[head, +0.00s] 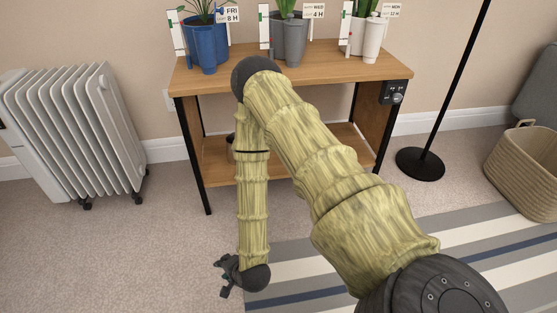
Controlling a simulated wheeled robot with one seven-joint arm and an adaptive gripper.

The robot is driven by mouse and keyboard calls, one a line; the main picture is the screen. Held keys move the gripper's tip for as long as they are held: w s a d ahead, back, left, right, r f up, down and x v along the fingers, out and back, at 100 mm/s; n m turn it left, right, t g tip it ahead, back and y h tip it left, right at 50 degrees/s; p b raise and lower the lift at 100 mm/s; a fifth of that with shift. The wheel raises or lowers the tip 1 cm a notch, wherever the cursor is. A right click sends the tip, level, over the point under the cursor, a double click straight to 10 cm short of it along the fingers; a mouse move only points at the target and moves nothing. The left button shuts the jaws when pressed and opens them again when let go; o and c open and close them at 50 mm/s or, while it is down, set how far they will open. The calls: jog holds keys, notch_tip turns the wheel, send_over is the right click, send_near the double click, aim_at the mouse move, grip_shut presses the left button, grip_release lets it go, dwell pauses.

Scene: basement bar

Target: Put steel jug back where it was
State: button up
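No steel jug can be made out in the head view. A small dark object (231,147) on the lower shelf is mostly hidden behind my arm, and I cannot tell what it is. My gripper (220,277) hangs low over the carpet, in front and to the left of the wooden plant stand (320,75). Its dark fingers look spread apart, with nothing visible between them. On the stand's top are a blue pot (207,45), a grey pot (290,42) and a white pot (366,36), each with a plant and a label.
A white radiator (75,130) stands at the left. A black lamp base (420,164) with a pole and a woven basket (525,170) are at the right. A striped rug (470,240) covers the floor at lower right. Carpet is clear at lower left.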

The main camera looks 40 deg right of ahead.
jog(key=s+n+g, duration=0.1)
jog(key=s+n, duration=0.2)
jog(key=s, duration=0.1)
jog(key=s+f+n+g, duration=0.1)
jog(key=s+n+g, duration=0.1)
jog(key=s+n, duration=0.1)
jog(key=s+f+n+g, duration=0.1)
jog(key=s+n, duration=0.2)
jog(key=s, duration=0.2)
jog(key=shift+s+a+f+g, duration=0.1)
jog(key=shift+s+a+g, duration=0.2)
jog(key=shift+s+g, duration=0.1)
jog(key=s+d+r+n+g, duration=0.1)
jog(key=s+d+n+g, duration=0.2)
jog(key=s+n, duration=0.4)
jog(key=s, duration=0.3)
jog(key=shift+s+r+n+g+h, duration=0.15)
jog(key=shift+s+n+g+h, duration=0.15)
jog(key=shift+h, duration=0.1)
jog(key=shift+w+r, duration=0.1)
